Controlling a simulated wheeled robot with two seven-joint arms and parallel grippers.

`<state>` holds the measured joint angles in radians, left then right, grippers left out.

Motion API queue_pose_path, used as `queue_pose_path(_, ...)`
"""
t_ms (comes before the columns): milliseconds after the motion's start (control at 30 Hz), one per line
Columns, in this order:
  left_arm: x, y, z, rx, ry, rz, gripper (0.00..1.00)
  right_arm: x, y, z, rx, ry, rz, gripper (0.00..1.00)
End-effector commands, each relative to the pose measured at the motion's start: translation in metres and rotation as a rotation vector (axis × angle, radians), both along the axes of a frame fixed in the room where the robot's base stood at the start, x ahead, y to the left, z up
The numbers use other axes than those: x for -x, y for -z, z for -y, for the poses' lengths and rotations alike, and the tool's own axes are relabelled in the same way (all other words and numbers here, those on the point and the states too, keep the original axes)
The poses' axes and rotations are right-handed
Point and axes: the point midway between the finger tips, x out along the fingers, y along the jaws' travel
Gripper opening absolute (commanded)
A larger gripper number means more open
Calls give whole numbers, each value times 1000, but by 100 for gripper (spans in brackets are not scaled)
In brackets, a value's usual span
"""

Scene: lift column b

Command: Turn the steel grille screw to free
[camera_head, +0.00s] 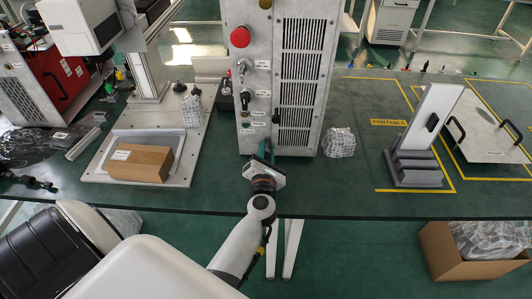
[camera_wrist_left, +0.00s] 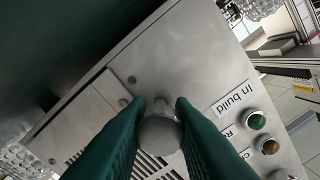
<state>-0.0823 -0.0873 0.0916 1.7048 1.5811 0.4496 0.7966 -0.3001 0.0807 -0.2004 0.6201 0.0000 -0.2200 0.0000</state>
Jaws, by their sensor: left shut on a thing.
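In the left wrist view a round grey steel screw head (camera_wrist_left: 160,134) sits between the green fingers of my left gripper (camera_wrist_left: 160,106). The fingers are shut on its sides, against the metal front of the cabinet beside the slotted grille (camera_wrist_left: 148,165). In the head view my left gripper (camera_head: 267,151) reaches the lower front of the grey cabinet (camera_head: 257,138), below the tall grille (camera_head: 302,65). The gripper hides the screw there. My right gripper is not in view.
The cabinet carries a red mushroom button (camera_head: 240,37) and several switches. To its left, a cardboard-coloured block (camera_head: 140,163) lies in a tray. An open box (camera_head: 470,268) is on the floor.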

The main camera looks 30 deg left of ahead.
Motion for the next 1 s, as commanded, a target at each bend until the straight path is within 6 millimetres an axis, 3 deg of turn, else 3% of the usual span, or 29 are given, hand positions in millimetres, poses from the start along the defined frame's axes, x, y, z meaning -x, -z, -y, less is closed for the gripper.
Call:
queue_pose_path(667, 1, 2, 1, 57, 1, 29, 0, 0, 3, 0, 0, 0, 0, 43)
queue_pose_path(700, 1, 2, 1, 57, 0, 30, 25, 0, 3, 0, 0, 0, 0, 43)
queue_pose_path(800, 0, 2, 1, 56, 0, 29, 41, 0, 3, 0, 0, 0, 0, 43)
queue_pose_path(1000, 0, 1, 0, 54, 0, 31, 43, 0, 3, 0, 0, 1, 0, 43)
